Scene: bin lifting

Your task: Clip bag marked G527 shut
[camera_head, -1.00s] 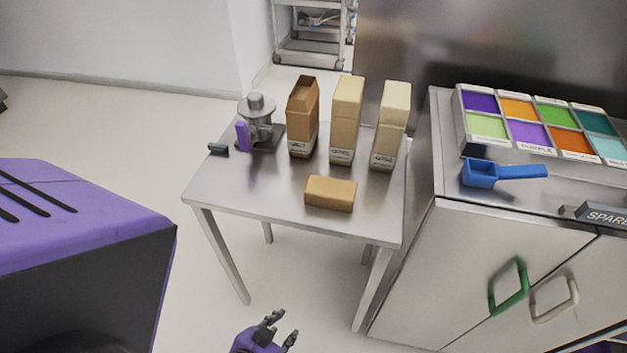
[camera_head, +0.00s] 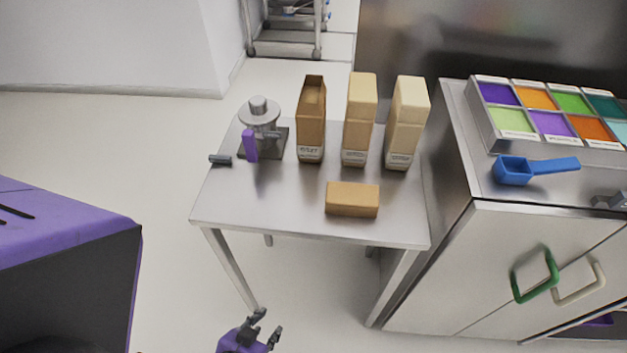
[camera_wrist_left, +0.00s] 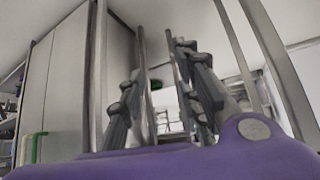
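Three tall paper bags stand upright in a row at the back of the steel table (camera_head: 290,205). The left bag (camera_head: 312,115) is darker brown and its top looks open. The middle bag (camera_head: 359,120) and right bag (camera_head: 407,122) are paler, with folded tops. Each has a white label low on its front, too small to read surely. A small dark piece (camera_head: 220,160), perhaps a clip, lies at the table's left edge. My left gripper (camera_head: 266,322) is open and empty, below and in front of the table. It also shows open in the left wrist view (camera_wrist_left: 158,75). My right gripper is out of view.
A grey grinder-like device (camera_head: 262,120) with a purple part (camera_head: 250,146) stands beside the left bag. A brown block (camera_head: 352,199) lies near the front. A cabinet (camera_head: 470,250) on the right bears a colored tray (camera_head: 480,122) and blue scoop (camera_head: 515,170). The table's front left is clear.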

